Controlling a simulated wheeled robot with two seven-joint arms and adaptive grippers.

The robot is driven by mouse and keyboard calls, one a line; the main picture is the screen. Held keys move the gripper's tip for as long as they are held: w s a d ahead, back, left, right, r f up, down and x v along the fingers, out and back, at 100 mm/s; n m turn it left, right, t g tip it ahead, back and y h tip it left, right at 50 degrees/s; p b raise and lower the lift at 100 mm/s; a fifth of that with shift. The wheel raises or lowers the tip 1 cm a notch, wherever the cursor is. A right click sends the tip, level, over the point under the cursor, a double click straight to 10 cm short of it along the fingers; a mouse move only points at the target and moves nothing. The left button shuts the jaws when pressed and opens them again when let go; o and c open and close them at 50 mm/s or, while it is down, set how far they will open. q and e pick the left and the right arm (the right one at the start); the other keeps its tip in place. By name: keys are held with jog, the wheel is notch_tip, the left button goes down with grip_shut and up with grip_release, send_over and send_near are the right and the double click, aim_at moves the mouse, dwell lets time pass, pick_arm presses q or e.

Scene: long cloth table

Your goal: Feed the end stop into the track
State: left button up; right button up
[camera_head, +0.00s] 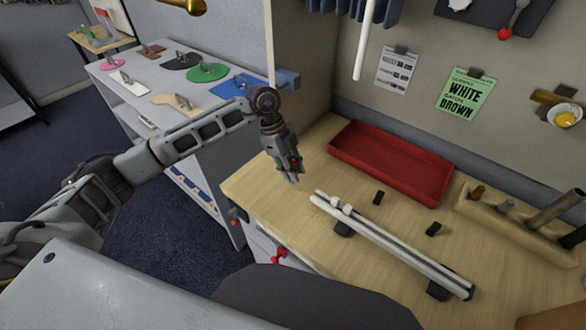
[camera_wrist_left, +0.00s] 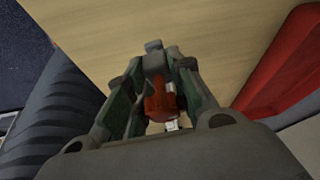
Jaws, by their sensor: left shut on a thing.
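The track (camera_head: 400,250) is a long pale rail with dark edges, lying diagonally on the wooden bench on dark supports. In the left wrist view my left gripper (camera_wrist_left: 156,62) is shut on a small orange-red piece, apparently the end stop (camera_wrist_left: 160,100). The fingers hide part of it, and its exact shape is unclear. My right gripper is not in view.
A red tray (camera_head: 390,163) lies behind the track. Two small black pieces (camera_head: 378,197) (camera_head: 433,229) lie between them. A wooden holder with tools (camera_head: 520,222) stands at the right. A grey shelf (camera_head: 130,90) with coloured discs stands at the left. Bare wood surrounds the gripper.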

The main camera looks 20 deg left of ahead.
pick_arm(q)
jog(key=shift+s+m, duration=0.1)
jog(key=shift+m, duration=0.5)
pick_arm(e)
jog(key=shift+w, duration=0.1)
pick_arm(q)
jog(key=shift+g, duration=0.3)
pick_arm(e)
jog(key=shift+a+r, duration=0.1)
pick_arm(q)
jog(key=shift+p, duration=0.3)
jog(key=shift+s+d+p, duration=0.2)
jog(key=shift+s+d, duration=0.1)
jog(key=shift+d, duration=0.4)
jog(key=shift+s+d+p, duration=0.15)
jog(key=shift+s+d, duration=0.1)
jog(key=shift+d, duration=0.4)
jog(key=shift+s+d+p, duration=0.15)
jog(key=shift+s+d, duration=0.15)
jog(key=shift+d, duration=0.35)
jog(key=shift+s+d+p, duration=0.15)
jog(key=shift+s+d, duration=0.1)
jog(key=shift+d, duration=0.4)
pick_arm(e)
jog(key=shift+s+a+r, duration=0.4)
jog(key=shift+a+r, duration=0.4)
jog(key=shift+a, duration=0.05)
